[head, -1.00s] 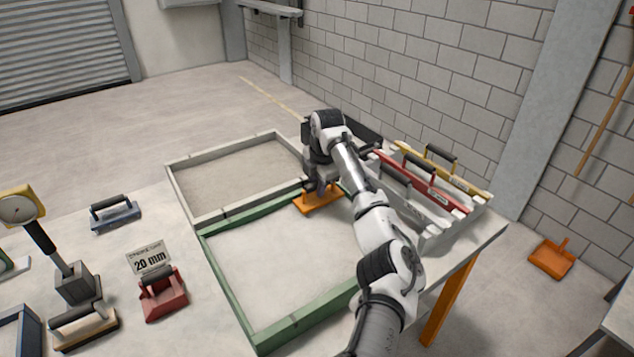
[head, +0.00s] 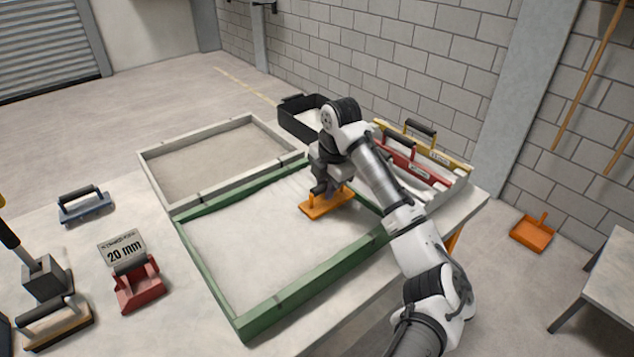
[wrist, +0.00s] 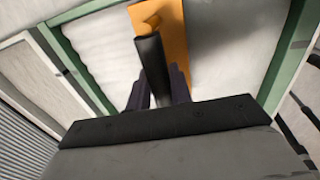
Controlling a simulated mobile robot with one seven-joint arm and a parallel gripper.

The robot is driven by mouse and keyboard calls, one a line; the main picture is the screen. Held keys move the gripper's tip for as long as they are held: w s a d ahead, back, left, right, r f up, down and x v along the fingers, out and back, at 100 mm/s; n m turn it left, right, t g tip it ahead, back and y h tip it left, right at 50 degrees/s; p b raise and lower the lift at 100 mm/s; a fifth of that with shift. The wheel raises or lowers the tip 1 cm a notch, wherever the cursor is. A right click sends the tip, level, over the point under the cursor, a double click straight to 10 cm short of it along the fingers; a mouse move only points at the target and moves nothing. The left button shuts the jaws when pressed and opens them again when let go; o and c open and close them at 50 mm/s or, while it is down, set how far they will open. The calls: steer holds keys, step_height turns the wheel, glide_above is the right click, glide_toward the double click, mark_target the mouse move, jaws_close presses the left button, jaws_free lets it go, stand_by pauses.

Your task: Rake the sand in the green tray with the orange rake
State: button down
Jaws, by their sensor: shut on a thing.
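The green tray (head: 213,276) lies on the table, filled with pale sand (head: 255,232). The orange rake (head: 314,209) is inside the tray near its far right corner, low over or on the sand; I cannot tell if it touches. My gripper (head: 322,185) is above the rake and shut on its dark handle. In the wrist view the handle (wrist: 151,65) stands between my two fingers (wrist: 157,90), and the orange rake plate (wrist: 172,30) shows beyond it. Faint lines mark the sand near the far edge. The far right corner is partly hidden by my arm.
A grey-framed sand tray (head: 155,182) adjoins the green one at the back. A red tool (head: 137,286) by a "20 mm" sign and a blue tool (head: 84,207) lie left.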

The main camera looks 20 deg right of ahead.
steer(key=s+d+b, duration=0.1)
steer(key=s, duration=0.2)
steer(key=s+d, duration=0.1)
steer(key=s, duration=0.2)
steer(key=s+d+b, duration=0.1)
steer(key=s, duration=0.2)
steer(key=shift+s+d+b, duration=0.3)
steer(key=shift+s+b, duration=0.05)
step_height(320, 180, up, 7)
steer(key=p, duration=0.5)
steer(key=shift+s, duration=0.15)
steer(key=shift+s+p, duration=0.1)
steer(key=shift+p, duration=0.3)
